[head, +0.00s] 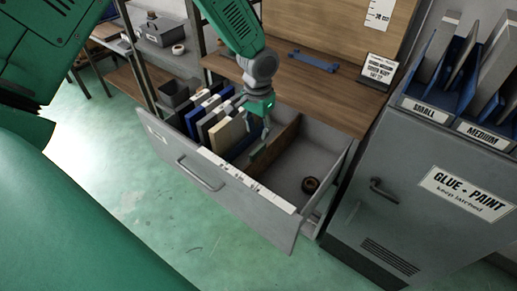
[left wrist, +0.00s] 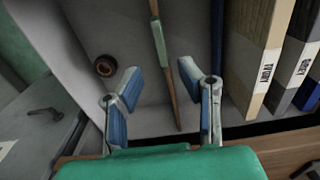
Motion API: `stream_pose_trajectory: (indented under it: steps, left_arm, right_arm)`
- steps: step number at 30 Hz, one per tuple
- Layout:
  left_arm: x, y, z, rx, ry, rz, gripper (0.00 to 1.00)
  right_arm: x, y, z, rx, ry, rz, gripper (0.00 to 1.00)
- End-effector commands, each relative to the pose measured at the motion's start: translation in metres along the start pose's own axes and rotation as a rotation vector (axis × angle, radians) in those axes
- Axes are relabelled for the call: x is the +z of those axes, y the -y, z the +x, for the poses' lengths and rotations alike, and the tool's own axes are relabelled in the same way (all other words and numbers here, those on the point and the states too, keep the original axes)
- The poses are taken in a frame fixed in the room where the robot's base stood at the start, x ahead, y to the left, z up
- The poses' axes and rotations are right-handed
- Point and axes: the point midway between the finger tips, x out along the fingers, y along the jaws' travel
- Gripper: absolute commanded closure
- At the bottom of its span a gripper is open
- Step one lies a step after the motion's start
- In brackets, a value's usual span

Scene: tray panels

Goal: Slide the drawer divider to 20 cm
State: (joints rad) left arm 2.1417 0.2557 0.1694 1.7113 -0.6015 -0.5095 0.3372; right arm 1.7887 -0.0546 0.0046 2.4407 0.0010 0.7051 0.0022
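The grey drawer (head: 185,172) is pulled open, with a marked white strip (head: 250,183) along its front edge. A thin brown wooden divider (head: 284,138) stands across it and has a green section (left wrist: 164,42) on its top edge. My left gripper (head: 256,121) is over the drawer by the divider. In the left wrist view, its blue-padded fingers (left wrist: 160,78) are spread, with the divider showing between them and no visible contact. I cannot tell whether the fingertips reach below the divider's top edge. The strip's markings are too small to read. My right gripper is not in view.
Several upright binders (head: 226,132) fill the drawer's left part, close to my gripper. A dark tape roll (head: 310,185) lies in the right part, also visible in the left wrist view (left wrist: 106,66). A wooden worktop (head: 325,92) borders the back; a grey cabinet (head: 400,205) stands right.

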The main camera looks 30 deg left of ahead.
Motion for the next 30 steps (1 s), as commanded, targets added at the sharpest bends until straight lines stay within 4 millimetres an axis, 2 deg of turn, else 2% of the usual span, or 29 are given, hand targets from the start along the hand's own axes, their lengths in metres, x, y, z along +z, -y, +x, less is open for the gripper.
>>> stream_pose_trajectory:
  steps: [1,6,12,18,26,27,29,30]
  left_arm:
    - [0.001,0.000,0.013,0.000,0.005,0.000,0.67]
    - [0.001,0.000,0.049,0.000,0.003,0.001,0.67]
    - [0.001,-0.001,0.079,0.000,0.000,0.001,0.67]
    - [0.001,0.000,0.092,0.000,0.000,0.000,0.67]
    - [0.000,0.000,0.093,0.000,0.000,0.000,0.67]
    - [0.000,0.000,0.093,0.000,0.000,0.000,0.74]
    - [0.000,0.000,0.093,0.000,0.000,0.000,0.95]
    - [0.000,0.000,0.093,0.000,0.000,0.000,1.00]
  right_arm:
    - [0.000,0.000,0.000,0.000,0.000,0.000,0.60]
    - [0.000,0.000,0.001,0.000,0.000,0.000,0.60]
    - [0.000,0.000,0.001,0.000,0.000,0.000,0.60]
    - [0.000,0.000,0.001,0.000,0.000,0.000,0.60]
    - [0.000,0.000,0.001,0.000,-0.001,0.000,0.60]
    - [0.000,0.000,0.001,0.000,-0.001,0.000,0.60]
    - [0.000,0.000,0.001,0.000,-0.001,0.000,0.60]
    - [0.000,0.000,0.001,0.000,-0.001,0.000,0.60]
